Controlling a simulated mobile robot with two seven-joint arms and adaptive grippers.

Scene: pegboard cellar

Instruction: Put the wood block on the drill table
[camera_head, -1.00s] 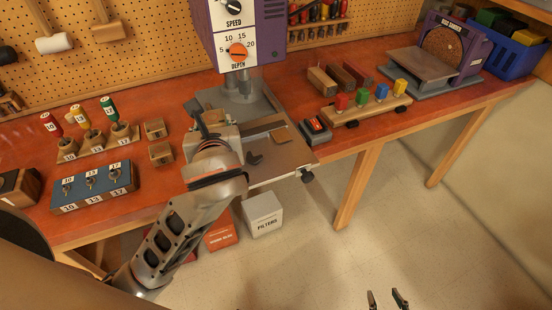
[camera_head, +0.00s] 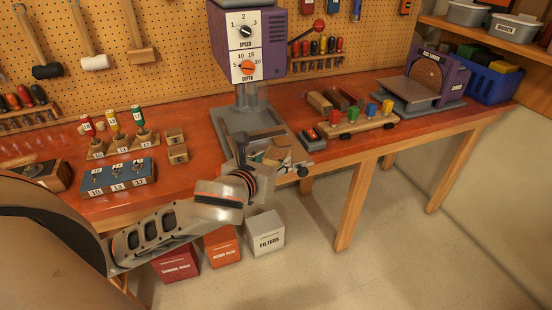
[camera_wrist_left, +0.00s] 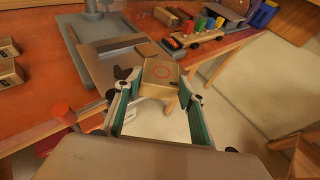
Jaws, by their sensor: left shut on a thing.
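In the head view the left gripper (camera_head: 274,162) is at the front right part of the drill table, and the arm partly hides the block. The drill table (camera_wrist_left: 112,68) is a flat grey-brown plate with a fence bar across it. In the wrist view the block overlaps its near right edge; I cannot tell whether it touches the plate. My right gripper is out of view.
The drill press head (camera_head: 250,45) stands over the table. A blue bit rack (camera_head: 118,178) is to the left. A toy truck with coloured pegs (camera_head: 361,122) and a disc sander (camera_head: 425,82) are to the right. Boxes, including the white filters box (camera_head: 266,233), stand on the floor below.

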